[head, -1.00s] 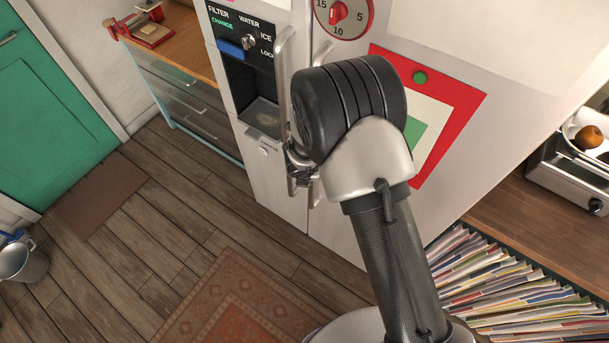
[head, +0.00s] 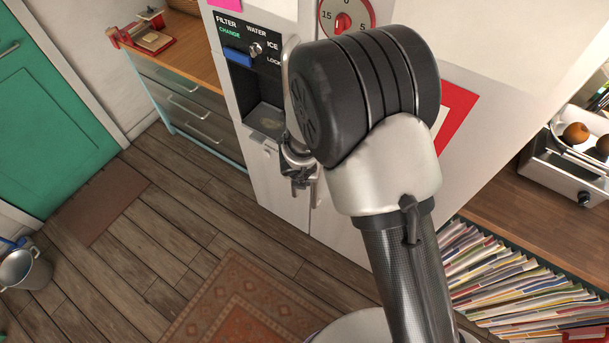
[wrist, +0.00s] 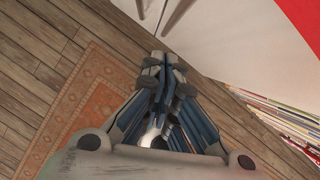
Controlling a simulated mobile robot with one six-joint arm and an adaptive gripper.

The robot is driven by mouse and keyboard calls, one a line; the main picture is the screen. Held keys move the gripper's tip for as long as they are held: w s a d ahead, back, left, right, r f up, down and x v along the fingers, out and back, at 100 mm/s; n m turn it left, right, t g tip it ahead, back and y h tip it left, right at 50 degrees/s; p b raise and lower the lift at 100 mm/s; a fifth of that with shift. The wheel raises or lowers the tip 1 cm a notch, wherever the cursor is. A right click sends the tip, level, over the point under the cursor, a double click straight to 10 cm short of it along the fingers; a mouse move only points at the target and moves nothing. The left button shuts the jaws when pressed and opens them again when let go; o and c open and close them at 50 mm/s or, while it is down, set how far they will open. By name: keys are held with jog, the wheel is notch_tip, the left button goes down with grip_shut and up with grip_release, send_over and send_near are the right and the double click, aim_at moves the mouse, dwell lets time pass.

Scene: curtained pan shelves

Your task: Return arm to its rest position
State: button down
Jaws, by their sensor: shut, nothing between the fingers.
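My gripper (head: 299,183) shows in the head view just left of my large arm joint, in front of the fridge (head: 285,196). It points down, and part of it is hidden behind my arm. In the wrist view my gripper (wrist: 165,62) has its fingers together with nothing between them. Below its fingertips lie the wooden floor and the fridge's lower front. My arm is bent, its black elbow high in front of the fridge.
A patterned rug (head: 245,305) lies on the wooden floor (head: 165,215). A wooden-topped drawer unit (head: 185,100) stands left of the fridge.

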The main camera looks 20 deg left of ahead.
jog(key=shift+s+a, duration=0.1)
jog(key=shift+s, duration=0.1)
jog(key=shift+w, duration=0.1)
jog(key=w+r+n+y+b, duration=0.3)
jog(key=w+r+n+b, duration=0.15)
jog(key=r, duration=0.35)
jog(key=s+d+r+n+t+y+b, duration=0.15)
jog(key=s+d+r+n+b, duration=0.3)
jog(key=d+r+n, duration=0.75)
jog(key=s+d+f+n+h+b, duration=0.2)
jog(key=s+d+n+b, duration=0.2)
jog(key=s+d+n, duration=0.4)
jog(key=s+d+f+n+g+h+b, duration=0.1)
jog(key=s+d+f+n+h+b, duration=0.2)
jog(key=s+d+n, duration=0.5)
jog(key=s+d+b, duration=0.1)
jog(key=d, duration=0.5)
jog(key=shift+s+f+h, duration=0.3)
jog(key=shift+s+h, duration=0.05)
jog(key=shift+s, duration=0.05)
jog(key=shift+d, duration=0.1)
